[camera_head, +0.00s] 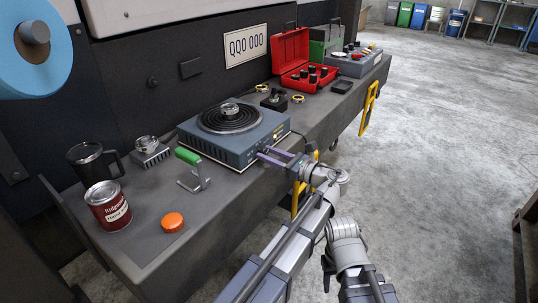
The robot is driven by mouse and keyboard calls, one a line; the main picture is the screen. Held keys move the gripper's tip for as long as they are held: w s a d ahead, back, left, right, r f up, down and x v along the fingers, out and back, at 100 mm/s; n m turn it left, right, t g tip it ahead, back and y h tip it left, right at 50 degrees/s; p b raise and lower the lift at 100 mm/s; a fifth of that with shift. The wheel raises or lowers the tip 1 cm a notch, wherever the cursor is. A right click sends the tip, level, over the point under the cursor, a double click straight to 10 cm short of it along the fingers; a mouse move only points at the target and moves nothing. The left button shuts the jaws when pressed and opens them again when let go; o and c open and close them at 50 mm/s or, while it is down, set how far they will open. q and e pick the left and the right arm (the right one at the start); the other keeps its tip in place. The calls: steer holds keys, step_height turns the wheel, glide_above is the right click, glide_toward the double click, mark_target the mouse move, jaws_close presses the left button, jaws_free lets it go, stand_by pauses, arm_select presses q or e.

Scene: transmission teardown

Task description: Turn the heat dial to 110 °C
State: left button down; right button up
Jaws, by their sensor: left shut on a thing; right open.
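The hot plate (232,152) is a blue-grey box with a dark round coil on top, standing on the bench. My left gripper (264,154) reaches the lower right of its front panel. Its two fingers are shut on the heat dial there, which they mostly hide. The dial's marks and pointer are too small and too covered to read. A small metal part (229,109) sits on the coil. My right arm shows at the bottom right, in front of the bench, but its fingers do not show.
A green-handled tool (187,157), an orange cap (173,222), a red-labelled can (108,206) and a black mug (95,162) stand left of the hot plate. An open red case (291,56) lies further back. The floor to the right is clear.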

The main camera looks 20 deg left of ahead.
arm_select(q)
steer(key=shift+m, duration=0.3)
steer(key=shift+c, duration=2.4)
jaws_free()
arm_select(e)
steer(key=shift+d, duration=0.1)
